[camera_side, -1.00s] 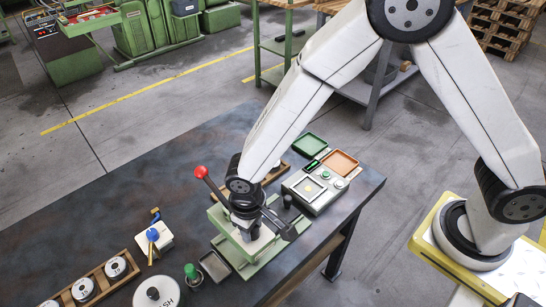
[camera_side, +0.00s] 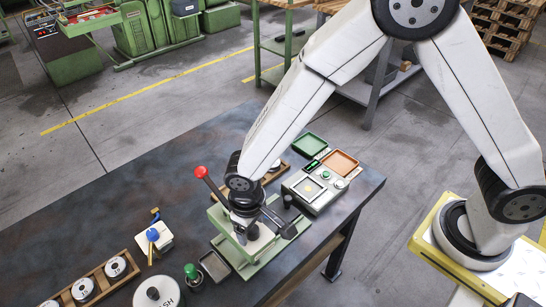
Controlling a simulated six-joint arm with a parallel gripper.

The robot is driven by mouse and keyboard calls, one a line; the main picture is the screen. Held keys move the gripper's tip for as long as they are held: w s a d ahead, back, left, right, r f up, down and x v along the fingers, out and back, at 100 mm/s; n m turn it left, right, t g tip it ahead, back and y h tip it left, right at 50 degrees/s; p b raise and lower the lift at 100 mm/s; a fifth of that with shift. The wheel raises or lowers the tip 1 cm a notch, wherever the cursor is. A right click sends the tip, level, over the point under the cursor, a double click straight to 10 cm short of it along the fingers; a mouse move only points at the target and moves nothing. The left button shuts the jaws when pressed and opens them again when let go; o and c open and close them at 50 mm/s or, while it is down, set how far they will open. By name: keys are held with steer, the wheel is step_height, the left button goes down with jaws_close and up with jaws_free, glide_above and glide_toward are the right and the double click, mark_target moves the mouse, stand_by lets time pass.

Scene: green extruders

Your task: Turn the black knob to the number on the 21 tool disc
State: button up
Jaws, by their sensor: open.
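My gripper (camera_side: 264,230) is over the green press (camera_side: 262,262) near the table's right end, pointing down, with its dark fingers apart. I cannot make out anything between them. The grey control box (camera_side: 318,187) stands just right of and behind the gripper. A small dark knob shape (camera_side: 339,184) shows on its top, but its numbers are too small to read. Round tool discs with pale faces (camera_side: 115,267) lie in a wooden rack (camera_side: 97,272) at the front left. I cannot read which one is marked 21.
A red-balled lever (camera_side: 200,172) rises left of my gripper. A green and an orange tray (camera_side: 340,162) lie behind the control box. A blue-topped valve (camera_side: 153,235), a lidded pot (camera_side: 158,294) and a green-capped bottle (camera_side: 191,272) stand left. The table's back left is clear.

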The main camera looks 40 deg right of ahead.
steer(key=shift+a+r, duration=0.2)
steer(key=shift+r, duration=3.45)
steer(key=s+d+r+m+t, duration=0.1)
steer(key=s+d+r, duration=0.1)
steer(key=d, duration=0.9)
steer(key=s+d+r+m+t, duration=0.1)
steer(key=s+d+m, duration=0.1)
steer(key=d, duration=0.9)
steer(key=shift+s+d+r+y, duration=0.3)
steer(key=shift+s+r, duration=0.1)
steer(key=shift+s, duration=0.45)
